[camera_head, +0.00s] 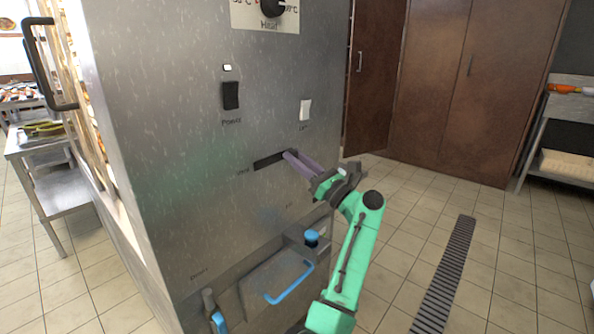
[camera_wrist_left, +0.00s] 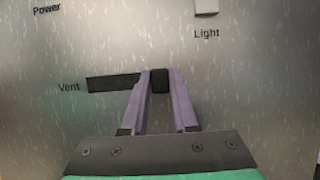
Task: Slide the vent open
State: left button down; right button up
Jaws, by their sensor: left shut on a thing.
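The vent control is a dark horizontal slot (camera_head: 268,161) in the steel front panel. It also shows in the left wrist view as a slot (camera_wrist_left: 112,83) beside the word "Vent". A small black slider knob (camera_wrist_left: 160,81) stands at the right end of the slot. My left gripper (camera_head: 289,155) has its two purple fingers at that end of the slot. In the left wrist view the fingers (camera_wrist_left: 160,76) are shut on the knob, one on each side. The knob is hidden by the fingers in the head view. My right gripper is not in view.
Above the slot are a black power switch (camera_head: 231,96), a white light switch (camera_head: 305,110) and a round dial (camera_head: 272,6). Below are a blue tray handle (camera_head: 291,284) and a blue-topped knob (camera_head: 311,237). The tiled floor (camera_head: 408,200) to the right has free room.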

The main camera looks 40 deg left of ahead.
pick_arm(q)
jog(key=shift+w+r, duration=0.2)
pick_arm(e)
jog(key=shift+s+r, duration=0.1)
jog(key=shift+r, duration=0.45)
pick_arm(q)
jog(key=c, duration=1)
grip_release()
jog(key=o, duration=0.3)
jog(key=shift+w+f, duration=0.1)
jog(key=shift+f, duration=0.1)
jog(key=b+v, duration=0.1)
jog(key=v, duration=1.3)
jog(key=shift+d, duration=0.25)
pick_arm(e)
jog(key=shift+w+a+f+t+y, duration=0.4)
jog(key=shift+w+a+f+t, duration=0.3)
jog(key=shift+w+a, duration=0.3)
